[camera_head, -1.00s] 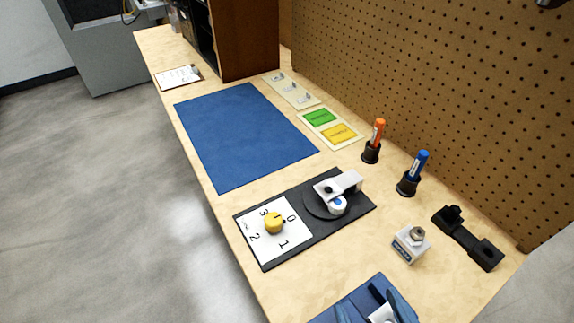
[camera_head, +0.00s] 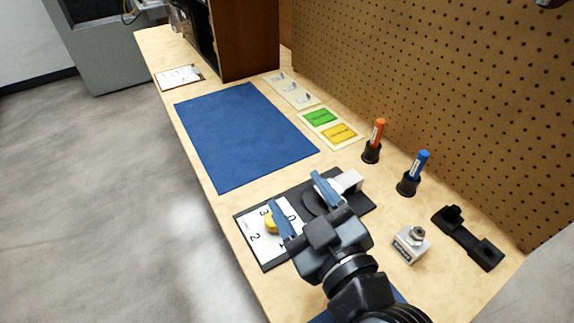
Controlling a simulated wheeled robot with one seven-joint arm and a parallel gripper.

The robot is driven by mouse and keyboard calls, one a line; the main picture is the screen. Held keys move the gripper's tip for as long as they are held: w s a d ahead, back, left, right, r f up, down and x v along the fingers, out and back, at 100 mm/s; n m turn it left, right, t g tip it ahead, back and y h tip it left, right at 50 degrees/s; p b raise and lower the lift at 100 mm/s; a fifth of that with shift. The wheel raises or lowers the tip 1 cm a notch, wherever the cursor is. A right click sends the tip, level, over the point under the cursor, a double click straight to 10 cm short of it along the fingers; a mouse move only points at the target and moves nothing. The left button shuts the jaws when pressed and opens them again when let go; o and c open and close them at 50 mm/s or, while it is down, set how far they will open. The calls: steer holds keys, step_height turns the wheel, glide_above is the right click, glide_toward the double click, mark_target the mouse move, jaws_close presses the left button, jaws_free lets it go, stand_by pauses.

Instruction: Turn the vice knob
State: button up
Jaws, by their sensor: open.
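A yellow knob (camera_head: 270,223) sits on a white dial card with numbers (camera_head: 256,242), at the left of a black base plate (camera_head: 272,265). A white clamp-like part (camera_head: 350,181) stands on a dark round disc at the right of the same plate. My gripper (camera_head: 296,192) is open over the plate, with its two blue fingers spread wide. The left finger is just right of the knob in the picture and the right finger is in front of the white clamp. I cannot tell whether either touches. The arm hides part of the card and plate.
An orange marker (camera_head: 377,132) and a blue marker (camera_head: 418,165) stand in black holders behind. A small block with a metal nut (camera_head: 412,244) and a black bracket (camera_head: 468,238) lie right. A blue mat (camera_head: 245,135) lies left. A pegboard (camera_head: 430,80) bounds the back.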

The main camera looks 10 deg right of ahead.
steer(key=shift+w+a+r+n+y, duration=0.2)
steer(key=shift+w+r+n+y, duration=0.2)
steer(key=shift+w+n, duration=0.25)
steer(key=shift+w+a+r+n+y, duration=0.3)
steer(key=shift+w+r+n, duration=0.25)
steer(key=shift+w, duration=0.25)
steer(key=shift+w+a+r+n+y, duration=0.15)
steer(key=shift+w+r+n+y, duration=0.3)
steer(key=shift+w+n, duration=0.2)
